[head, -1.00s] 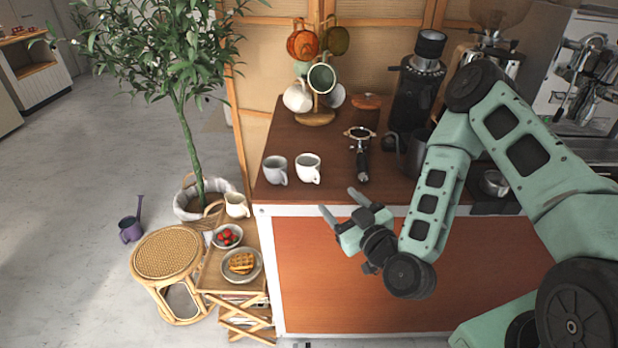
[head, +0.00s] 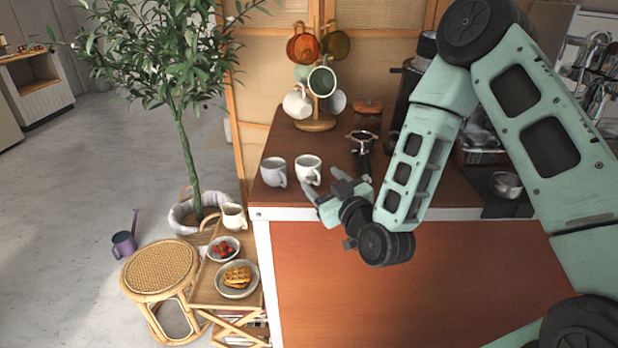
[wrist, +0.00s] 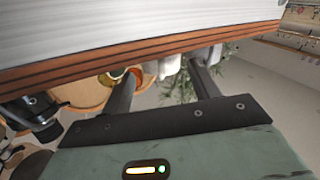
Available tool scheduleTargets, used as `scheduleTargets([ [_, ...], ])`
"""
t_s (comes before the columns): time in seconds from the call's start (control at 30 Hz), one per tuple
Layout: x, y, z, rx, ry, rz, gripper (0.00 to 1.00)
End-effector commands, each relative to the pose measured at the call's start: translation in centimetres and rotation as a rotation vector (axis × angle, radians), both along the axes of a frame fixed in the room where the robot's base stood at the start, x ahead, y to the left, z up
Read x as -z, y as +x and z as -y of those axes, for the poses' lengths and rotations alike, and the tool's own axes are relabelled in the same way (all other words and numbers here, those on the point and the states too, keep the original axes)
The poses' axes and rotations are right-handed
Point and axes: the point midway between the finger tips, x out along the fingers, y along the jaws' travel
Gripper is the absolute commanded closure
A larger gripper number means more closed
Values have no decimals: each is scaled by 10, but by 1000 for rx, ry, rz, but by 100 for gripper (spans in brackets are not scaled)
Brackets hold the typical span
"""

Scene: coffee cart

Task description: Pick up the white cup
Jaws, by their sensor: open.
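The white cup (head: 307,168) stands upright on the brown counter (head: 240,205) near its front edge, just right of a grey cup (head: 273,171). My gripper (head: 324,182) is open and empty, at the counter's front edge, close in front of the white cup and slightly right of it. In the wrist view, the two dark fingers (wrist: 163,84) are spread apart. A pale cup (wrist: 170,66) shows between them, partly hidden by the counter edge. I cannot tell whether a finger touches the cup.
A portafilter (head: 362,142) lies right of the white cup. A mug tree (head: 314,122) with hanging mugs stands behind. A black grinder and a steel pitcher are partly hidden by my arm. A side table with a waffle plate (head: 237,280) stands at the lower left.

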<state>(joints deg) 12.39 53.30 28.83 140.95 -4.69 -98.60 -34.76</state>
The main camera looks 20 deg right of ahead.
Motion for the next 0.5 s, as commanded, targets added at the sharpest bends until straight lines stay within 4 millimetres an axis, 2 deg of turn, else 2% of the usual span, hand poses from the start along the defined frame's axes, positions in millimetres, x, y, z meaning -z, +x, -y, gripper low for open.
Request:
scheduleTargets([
  [0.17, -5, 12, -2, 1, 1, 1, 39],
  [0.3, -13, 32, -8, 2, 1, 2, 39],
  [0.5, -10, 52, -12, -1, 1, 0, 39],
])
